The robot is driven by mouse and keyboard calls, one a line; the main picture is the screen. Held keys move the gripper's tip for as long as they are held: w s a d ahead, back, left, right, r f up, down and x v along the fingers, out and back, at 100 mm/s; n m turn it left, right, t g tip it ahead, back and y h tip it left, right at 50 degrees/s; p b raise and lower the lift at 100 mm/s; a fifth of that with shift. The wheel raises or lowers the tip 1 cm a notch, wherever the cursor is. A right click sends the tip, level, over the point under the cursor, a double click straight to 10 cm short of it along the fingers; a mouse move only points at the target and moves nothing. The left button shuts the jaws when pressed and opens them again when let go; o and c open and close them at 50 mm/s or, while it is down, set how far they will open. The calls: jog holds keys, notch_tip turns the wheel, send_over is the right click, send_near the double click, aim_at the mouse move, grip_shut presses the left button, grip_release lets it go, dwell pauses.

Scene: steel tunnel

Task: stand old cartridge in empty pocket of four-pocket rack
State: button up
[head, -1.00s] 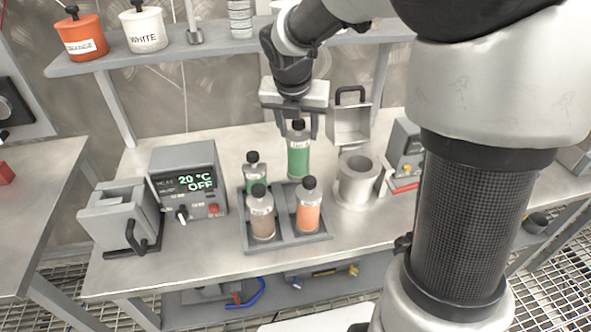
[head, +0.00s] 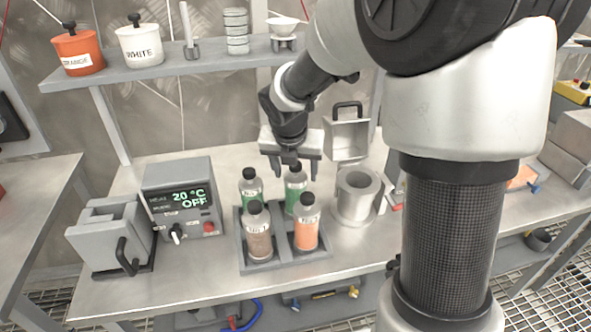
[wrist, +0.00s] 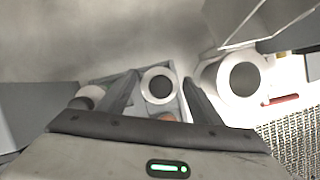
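The four-pocket rack (head: 240,245) stands on the steel bench with a cartridge in each pocket. A green cartridge with a black cap (head: 295,197) stands upright in its back right pocket; I take it to be the old cartridge, but its label is too small to read. A second green cartridge (head: 251,187) is back left, a brown one (head: 258,236) front left and an orange one (head: 306,226) front right. My gripper (head: 294,178) is open just above the back right cartridge. In the wrist view the cap (wrist: 159,86) lies between the fingers, with gaps on both sides.
A hollow metal cylinder (head: 357,198) stands close right of the rack. A box with a 20 °C display (head: 184,200) and a grey handled block (head: 108,238) stand left. An open-lidded metal box (head: 346,138) is behind. The shelf (head: 180,66) runs above.

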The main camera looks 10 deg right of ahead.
jog(key=shift+o, duration=0.2)
jog(key=shift+r, duration=0.1)
jog(key=shift+r, duration=0.35)
jog(key=p+v, duration=0.3)
jog(key=v, duration=0.8)
jog(key=shift+s+r+p, duration=0.2)
jog(key=shift+r+p, duration=0.05)
jog(key=shift+p, duration=0.1)
